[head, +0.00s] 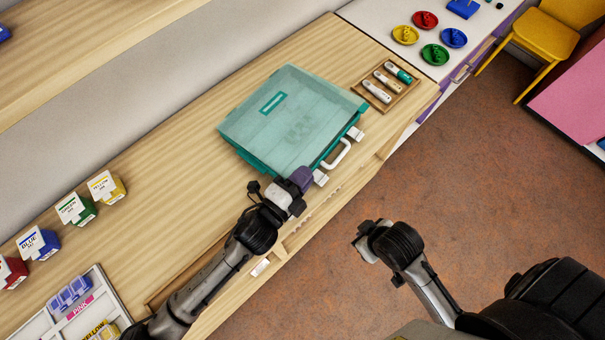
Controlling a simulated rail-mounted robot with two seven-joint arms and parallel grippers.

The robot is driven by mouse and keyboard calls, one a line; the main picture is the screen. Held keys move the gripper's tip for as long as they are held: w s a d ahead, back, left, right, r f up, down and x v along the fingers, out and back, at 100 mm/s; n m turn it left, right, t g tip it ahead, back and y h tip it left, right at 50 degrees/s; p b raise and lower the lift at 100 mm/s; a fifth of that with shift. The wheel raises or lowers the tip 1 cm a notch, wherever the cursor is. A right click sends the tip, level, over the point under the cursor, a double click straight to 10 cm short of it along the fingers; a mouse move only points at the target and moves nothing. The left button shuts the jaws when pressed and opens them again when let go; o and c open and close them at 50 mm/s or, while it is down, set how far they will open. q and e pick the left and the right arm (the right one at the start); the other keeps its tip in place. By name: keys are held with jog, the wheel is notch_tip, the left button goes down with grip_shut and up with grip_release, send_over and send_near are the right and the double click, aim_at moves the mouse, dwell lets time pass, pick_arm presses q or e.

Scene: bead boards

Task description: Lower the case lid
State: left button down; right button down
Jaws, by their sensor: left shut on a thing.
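The teal case (293,121) lies on the wooden counter, with a translucent lid over its top. The lid looks down or nearly down; I cannot tell if it is fully seated. A white handle (338,156) and white latches (357,133) are on its front edge. My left gripper (300,178) is at the case's front corner, near the latch (320,178). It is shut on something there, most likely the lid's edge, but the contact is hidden. My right gripper (362,240) is over the floor, away from the case, and its fingers are not clear.
A wooden tray (404,92) with several pen-like tools sits right beside the case. Small labelled boxes (104,186) and a white sorting tray (42,325) stand at the left. Coloured dishes (435,54) are on the white table. The counter left of the case is clear.

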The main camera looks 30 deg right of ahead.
pick_arm(q)
jog(key=c, duration=1.3)
grip_release()
jog(key=shift+a, duration=0.1)
jog(key=v, duration=1.3)
jog(key=shift+s+a+f+p, duration=0.1)
jog(key=shift+s+a+p, duration=0.05)
jog(key=shift+a+p, duration=0.25)
jog(key=shift+d, duration=0.1)
jog(key=w+a+r+n+t+y+p, duration=0.1)
jog(key=a+r+n+t+y+p, duration=0.2)
jog(key=r+n+p, duration=0.45)
jog(key=w+a+r+n+t+y+p, duration=0.1)
jog(key=a+r+n+t+y+p, duration=0.15)
jog(key=r+n+y+p, duration=0.5)
jog(key=s+a+r+n+g+y+p, duration=0.3)
jog(key=s+a+n+g+p, duration=0.1)
jog(key=s+a+p, duration=0.3)
jog(key=s+a+r+n+g+y+p, duration=0.3)
jog(key=s+a+n+p, duration=0.4)
jog(key=a+p, duration=0.3)
jog(key=shift+s+r+n+g, duration=0.25)
jog(key=shift+r+n+g, duration=0.05)
jog(key=shift+r+g, duration=0.5)
